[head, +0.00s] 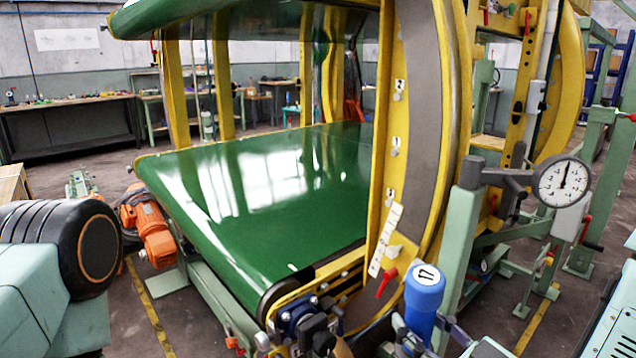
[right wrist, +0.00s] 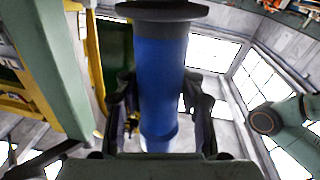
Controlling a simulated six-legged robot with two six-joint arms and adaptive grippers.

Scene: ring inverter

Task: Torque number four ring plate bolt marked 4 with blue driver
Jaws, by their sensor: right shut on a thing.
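The blue driver (head: 424,292) stands roughly upright at the lower right of the head view, with a pale marked disc on its top end. My right gripper (head: 426,340) is shut on it. In the right wrist view the driver's blue body (right wrist: 160,75) runs between the two dark fingers, below a wide dark flange. The yellow ring plate (head: 400,45) rises beside the green belt. It carries several small bolts (head: 395,145) in a column and a white label strip (head: 385,238). I cannot read which bolt is marked 4. The driver is apart from these bolts. My left gripper is not seen.
A round dial gauge (head: 562,183) on a grey-green post stands right of the ring. A red handle (head: 387,282) sticks out between ring plate and driver. An orange motor (head: 152,232) sits left of the green belt (head: 270,185). Workbenches line the far wall.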

